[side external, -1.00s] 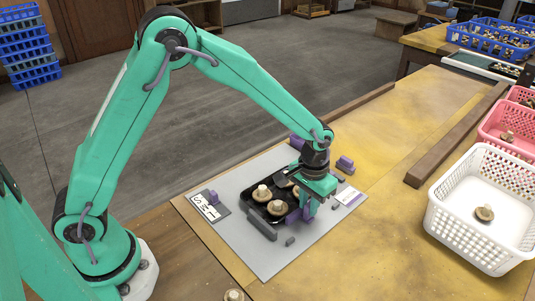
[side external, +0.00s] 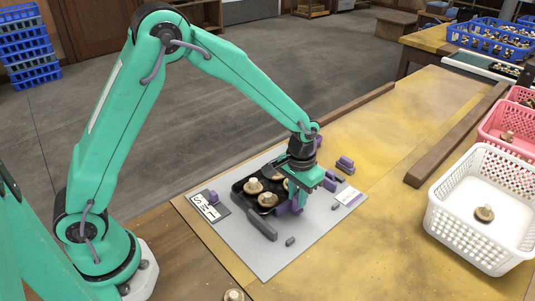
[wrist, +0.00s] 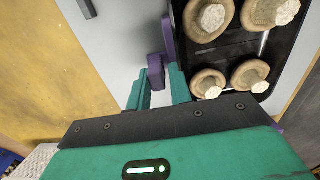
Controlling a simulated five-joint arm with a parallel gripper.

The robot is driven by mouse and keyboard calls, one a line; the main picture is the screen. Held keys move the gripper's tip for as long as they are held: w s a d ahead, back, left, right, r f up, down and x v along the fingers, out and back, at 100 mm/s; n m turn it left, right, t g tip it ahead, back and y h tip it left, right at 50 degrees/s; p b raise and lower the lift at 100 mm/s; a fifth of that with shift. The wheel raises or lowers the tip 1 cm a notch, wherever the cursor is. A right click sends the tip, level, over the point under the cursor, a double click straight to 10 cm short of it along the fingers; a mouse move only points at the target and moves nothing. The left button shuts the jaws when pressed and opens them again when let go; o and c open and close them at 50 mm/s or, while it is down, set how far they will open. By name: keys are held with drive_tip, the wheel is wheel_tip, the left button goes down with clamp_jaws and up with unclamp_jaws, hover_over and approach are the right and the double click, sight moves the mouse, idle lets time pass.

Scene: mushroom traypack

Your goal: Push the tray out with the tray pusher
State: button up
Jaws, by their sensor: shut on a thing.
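The black tray (side external: 240,204) holds several pale brown mushrooms on the grey mat (side external: 262,262). It also shows at the upper right of the wrist view (wrist: 228,52). The tray pusher, a purple piece (side external: 287,209), stands at the tray's right side. In the wrist view the purple pusher (wrist: 167,40) is along the tray's edge, its grip part between my fingers. My gripper (side external: 299,205) points down and is shut on the pusher; its teal fingertips (wrist: 158,88) show in the wrist view. I cannot tell exactly where the pusher touches the tray.
A dark grey bar (side external: 262,225) lies along the tray's near side. A lettered card (side external: 208,206) is left of the tray. A white basket (side external: 430,222) stands at right.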

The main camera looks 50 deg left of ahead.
sight(297, 195)
drive_tip(key=o, duration=0.6)
drive_tip(key=shift+s+a+f, duration=0.15)
drive_tip(key=shift+f, duration=0.7)
drive_tip(key=shift+o, duration=0.2)
drive_tip(key=shift+r, duration=0.65)
drive_tip(key=shift+c, duration=0.3)
drive_tip(key=shift+o, duration=0.8)
drive_tip(key=shift+r, duration=1.75)
